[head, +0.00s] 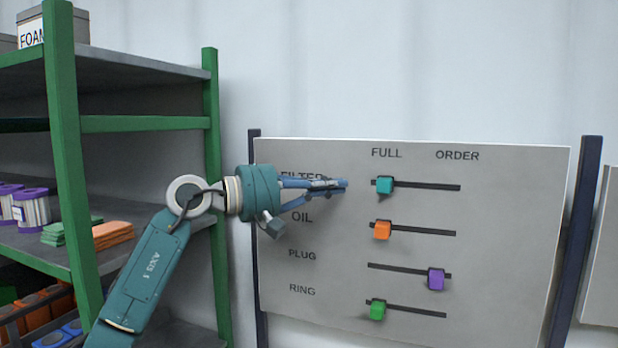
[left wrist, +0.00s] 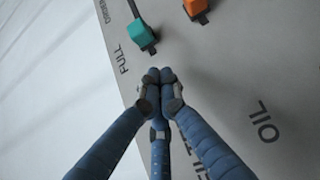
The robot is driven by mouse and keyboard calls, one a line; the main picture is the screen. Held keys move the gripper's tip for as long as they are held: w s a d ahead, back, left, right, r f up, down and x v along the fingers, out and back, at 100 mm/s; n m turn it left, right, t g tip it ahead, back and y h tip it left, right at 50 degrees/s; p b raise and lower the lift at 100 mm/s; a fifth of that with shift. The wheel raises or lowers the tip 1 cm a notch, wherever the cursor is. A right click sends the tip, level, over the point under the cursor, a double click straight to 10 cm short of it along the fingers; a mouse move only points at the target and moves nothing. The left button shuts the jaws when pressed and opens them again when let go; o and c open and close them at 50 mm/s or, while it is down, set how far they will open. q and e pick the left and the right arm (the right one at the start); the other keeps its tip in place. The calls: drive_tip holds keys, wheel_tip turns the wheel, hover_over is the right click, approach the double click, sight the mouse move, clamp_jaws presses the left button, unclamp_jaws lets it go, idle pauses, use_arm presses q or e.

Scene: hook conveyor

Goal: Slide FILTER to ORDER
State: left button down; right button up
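The board (head: 520,250) has rows labelled FILTER, OIL, PLUG and RING, with FULL and ORDER column headings. The teal FILTER knob (head: 385,185) sits at the left, FULL end of its slot. In the left wrist view the teal knob (left wrist: 141,34) lies just beyond the fingertips. My left gripper (head: 344,184) points right in front of the FILTER label and partly covers it. Its tips are a short way left of the knob, apart from it. In the left wrist view the fingers (left wrist: 160,77) are together and empty. My right gripper is not in view.
The orange OIL knob (head: 381,230) and green RING knob (head: 377,310) are at the left of their slots. The purple PLUG knob (head: 436,279) is toward the right. A green-framed shelf (head: 212,130) with goods stands left. The FILTER slot right of its knob is clear.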

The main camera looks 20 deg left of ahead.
sight(385, 185)
use_arm(q)
drive_tip(key=d, duration=0.1)
drive_tip(key=d+p, duration=0.1)
drive_tip(key=d, duration=0.1)
drive_tip(key=shift+w+d, duration=0.35)
drive_tip(key=shift+d, duration=0.05)
drive_tip(key=shift+d+p, duration=0.3)
drive_tip(key=shift+d, duration=0.1)
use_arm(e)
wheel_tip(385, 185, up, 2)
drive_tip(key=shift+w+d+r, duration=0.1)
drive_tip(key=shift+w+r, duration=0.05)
use_arm(q)
drive_tip(key=d+b, duration=0.1)
drive_tip(key=d, duration=1)
drive_tip(key=shift+d+b, duration=0.3)
drive_tip(key=shift+d, duration=0.1)
drive_tip(key=shift+a, duration=0.15)
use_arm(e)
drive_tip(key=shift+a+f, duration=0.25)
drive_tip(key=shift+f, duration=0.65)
